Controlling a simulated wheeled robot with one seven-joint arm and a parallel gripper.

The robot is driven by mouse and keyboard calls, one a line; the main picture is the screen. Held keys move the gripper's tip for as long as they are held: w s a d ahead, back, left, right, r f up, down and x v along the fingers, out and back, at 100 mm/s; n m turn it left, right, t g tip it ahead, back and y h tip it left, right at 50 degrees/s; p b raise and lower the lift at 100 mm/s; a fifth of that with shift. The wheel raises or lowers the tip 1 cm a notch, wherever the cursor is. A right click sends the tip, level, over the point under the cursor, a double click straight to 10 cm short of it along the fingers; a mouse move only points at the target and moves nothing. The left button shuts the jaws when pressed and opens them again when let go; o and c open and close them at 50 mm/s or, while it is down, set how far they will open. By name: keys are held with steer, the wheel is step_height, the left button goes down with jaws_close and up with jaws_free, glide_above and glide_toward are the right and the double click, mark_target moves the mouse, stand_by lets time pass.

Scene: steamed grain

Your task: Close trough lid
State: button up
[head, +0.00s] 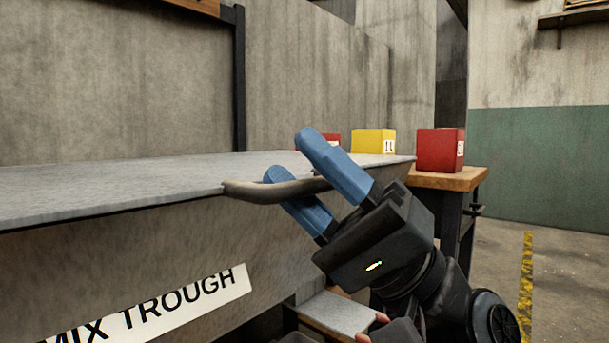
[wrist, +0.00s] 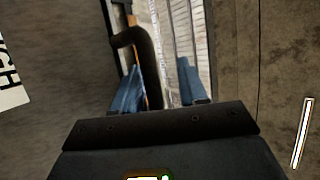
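The grey trough (head: 130,255) fills the left of the head view, with a "MIX TROUGH" label (head: 165,305) on its front. Its grey lid (head: 120,185) lies flat or nearly flat across the top; a thin dark line runs under its front edge. A dark curved handle (head: 250,191) sticks out at the lid's front edge, and shows in the wrist view (wrist: 150,60). My gripper (head: 289,155) is at the handle's right part, its two blue fingers apart. The handle passes between or beside the fingers, close to one finger in the wrist view; firm contact cannot be told.
A yellow block (head: 373,141) and a red block (head: 437,150) stand beyond the trough's right end, the red one on a wooden-topped stand (head: 450,180). Another red block is partly hidden behind my finger. Floor with a yellow stripe (head: 527,280) is clear at right.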

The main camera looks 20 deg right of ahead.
steer(key=shift+a, duration=0.1)
steer(key=v, duration=0.8)
stand_by(0.4)
steer(key=s+d+f+m+t+h, duration=0.1)
steer(key=d+f+m+t+h, duration=0.2)
steer(key=f+h, duration=0.7)
steer(key=s+f+m+t+h, duration=0.2)
steer(key=f+m+t+h, duration=0.4)
steer(key=f, duration=0.9)
steer(key=s+d+f+n+g+h, duration=0.25)
steer(key=s+f+h, duration=0.2)
steer(key=s, duration=0.35)
steer(key=s+d+f+n+g+h, duration=0.1)
steer(key=s+d+f+g+h, duration=0.15)
steer(key=s+f, duration=0.4)
steer(key=s+r+n+h, duration=0.1)
steer(key=s+r+n, duration=0.15)
steer(key=s, duration=0.35)
steer(key=s+r+n, duration=0.2)
steer(key=s+n, duration=0.1)
steer(key=s, duration=0.3)
step_height(320, 180, up, 35)
steer(key=p, duration=3.5)
steer(key=shift+a+r+p, duration=0.15)
steer(key=shift+a+p, duration=0.15)
steer(key=shift+a, duration=0.1)
